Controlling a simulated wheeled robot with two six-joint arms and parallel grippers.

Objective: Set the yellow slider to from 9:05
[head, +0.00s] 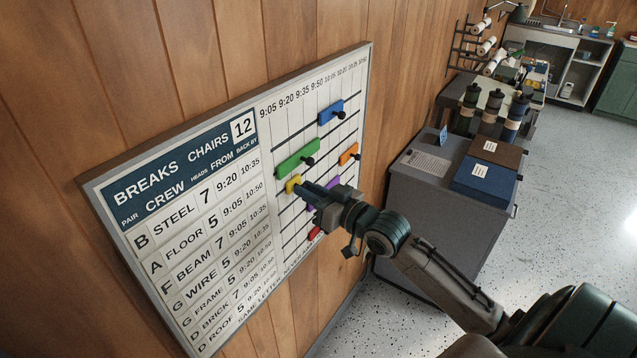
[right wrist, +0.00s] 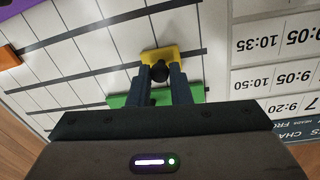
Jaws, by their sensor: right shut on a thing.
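The yellow slider (head: 292,185) is on the wall board's grid, near the grid's left edge and just below the green slider (head: 296,158). My right gripper (head: 303,189) reaches it from the right and is shut on its black knob. In the right wrist view the yellow slider (right wrist: 172,52) appears above the fingertips, with the dark knob between the two fingers (right wrist: 160,74). The exact time column under its left end is hard to read. The header row (head: 312,84) of times starts with 9:05 at the left. My left gripper is out of view.
The board (head: 178,168) lists crews, heads and times. A blue slider (head: 331,112) is higher; an orange one (head: 349,154) is at right. Purple and red (head: 315,232) ones are partly hidden by my gripper. A grey cabinet (head: 424,222) with boxes stands right of the board.

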